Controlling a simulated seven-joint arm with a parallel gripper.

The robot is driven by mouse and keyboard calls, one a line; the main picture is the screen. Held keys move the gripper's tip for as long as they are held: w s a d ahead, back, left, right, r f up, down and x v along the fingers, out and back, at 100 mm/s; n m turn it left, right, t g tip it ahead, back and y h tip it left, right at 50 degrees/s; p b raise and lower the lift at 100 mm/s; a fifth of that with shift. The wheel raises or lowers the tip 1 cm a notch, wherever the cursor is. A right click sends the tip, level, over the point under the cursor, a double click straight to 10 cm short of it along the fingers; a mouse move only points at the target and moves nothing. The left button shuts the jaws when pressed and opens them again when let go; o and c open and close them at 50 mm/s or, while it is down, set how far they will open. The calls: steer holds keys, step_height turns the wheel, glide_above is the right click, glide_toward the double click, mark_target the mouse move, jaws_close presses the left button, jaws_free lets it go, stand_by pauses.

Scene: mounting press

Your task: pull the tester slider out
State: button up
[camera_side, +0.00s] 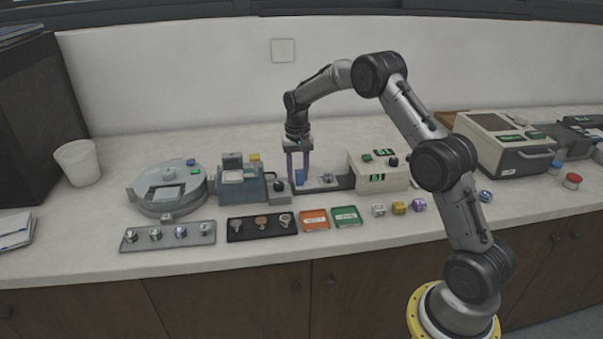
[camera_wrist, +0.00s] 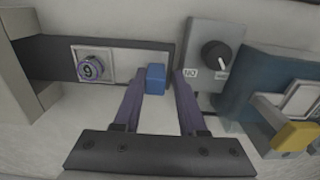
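The tester (camera_side: 380,172) is a pale box with green displays. Its dark slider rail (camera_wrist: 45,55) runs out from the box. A light plate on the rail carries a round purple-rimmed piece marked 9 (camera_wrist: 92,68), and the plate lies outside the box. A small blue handle block (camera_wrist: 155,79) stands at the rail's end away from the box; it also shows in the side view (camera_side: 299,177). My gripper (camera_wrist: 160,78) points down with its two purple fingers on either side of the blue handle. Gaps show between the fingers and the handle, so it is open.
A grey box with a black knob (camera_wrist: 216,54) stands close beside the handle, next to a blue machine (camera_side: 241,185). A round grey machine (camera_side: 168,188) is further left. Trays of samples (camera_side: 262,226) and an orange card (camera_side: 314,219) lie in front.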

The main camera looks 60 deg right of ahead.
steer(key=o, duration=0.3)
steer(key=shift+w+r, duration=0.1)
steer(key=shift+r, duration=0.1)
steer(key=shift+r, duration=3.85)
